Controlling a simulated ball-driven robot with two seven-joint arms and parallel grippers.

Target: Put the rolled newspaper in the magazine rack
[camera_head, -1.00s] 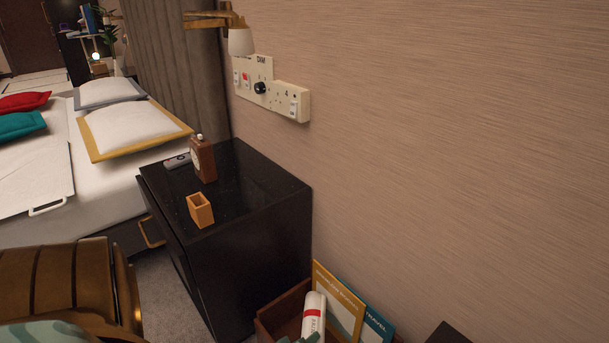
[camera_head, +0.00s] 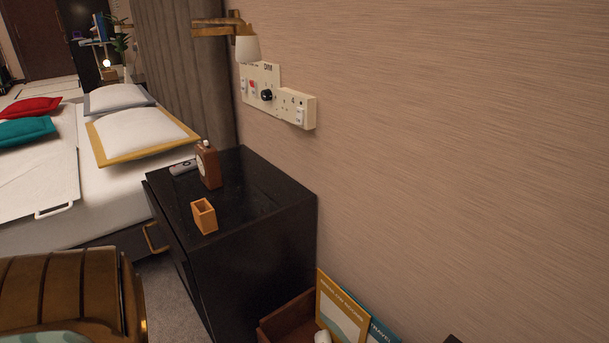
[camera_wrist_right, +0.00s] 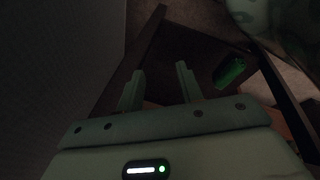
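The magazine rack (camera_head: 282,321) is a brown open box at the bottom of the head view, partly cut off by the frame. A white rounded end (camera_head: 322,337), apparently of the rolled newspaper, shows low inside it, in front of the magazines; the rest is out of frame. In the right wrist view my right gripper (camera_wrist_right: 159,88) has its fingers apart with nothing visible between them, with brown rack-like walls around. A dark green-lit object (camera_wrist_right: 229,71) lies right of the fingers; I cannot tell what it is. My left gripper is not in view.
A yellow-framed magazine (camera_head: 340,308) and a blue one (camera_head: 380,332) lean at the rack's wall side.

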